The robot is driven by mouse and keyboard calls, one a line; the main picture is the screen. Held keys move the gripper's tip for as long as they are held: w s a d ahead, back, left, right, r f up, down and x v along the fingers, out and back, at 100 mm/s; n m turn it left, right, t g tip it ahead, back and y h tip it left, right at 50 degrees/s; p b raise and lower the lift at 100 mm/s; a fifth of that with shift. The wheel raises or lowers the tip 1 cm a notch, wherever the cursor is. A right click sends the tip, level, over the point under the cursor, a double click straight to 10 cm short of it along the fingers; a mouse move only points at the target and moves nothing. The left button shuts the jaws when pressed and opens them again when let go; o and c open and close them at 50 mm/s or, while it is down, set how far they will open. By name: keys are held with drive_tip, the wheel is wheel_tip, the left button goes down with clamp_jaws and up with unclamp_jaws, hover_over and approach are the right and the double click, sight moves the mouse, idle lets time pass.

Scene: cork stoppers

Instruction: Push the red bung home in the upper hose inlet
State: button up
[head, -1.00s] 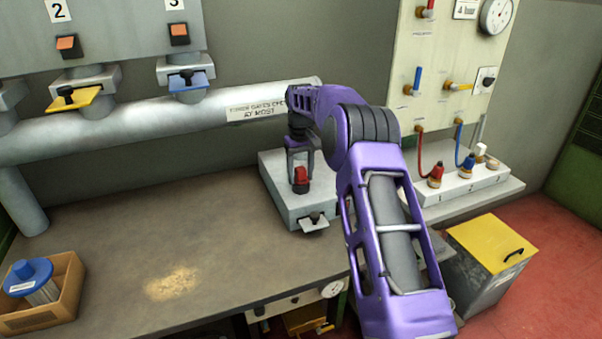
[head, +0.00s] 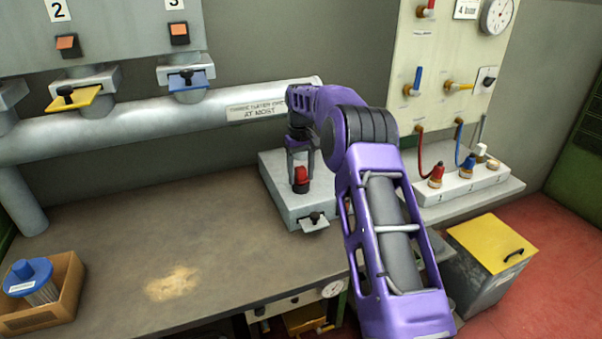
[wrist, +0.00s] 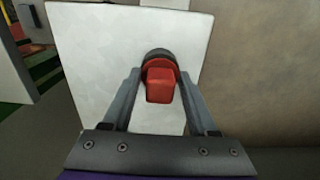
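A red bung (head: 301,175) stands in a dark ring (wrist: 157,55) on the pale upper face of a grey box (head: 278,191) on the bench. In the wrist view the bung (wrist: 160,86) shows a square red handle and a round red flange over the ring. How deep it sits is hard to tell. My gripper (head: 301,160) points down at it from above. In the wrist view my gripper's fingers (wrist: 160,74) stand on both sides of the bung, with gaps beside the handle. Whether the tips touch the flange is unclear.
A small plate with a black knob (head: 315,220) juts from the box's front. At right a white rack (head: 468,184) holds a red bung (head: 437,175), a blue bung (head: 468,162) and a white one. An open carton (head: 66,287) stands at left. The bench middle is clear.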

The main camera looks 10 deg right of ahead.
wheel_tip(320, 180, up, 12)
idle(0.6)
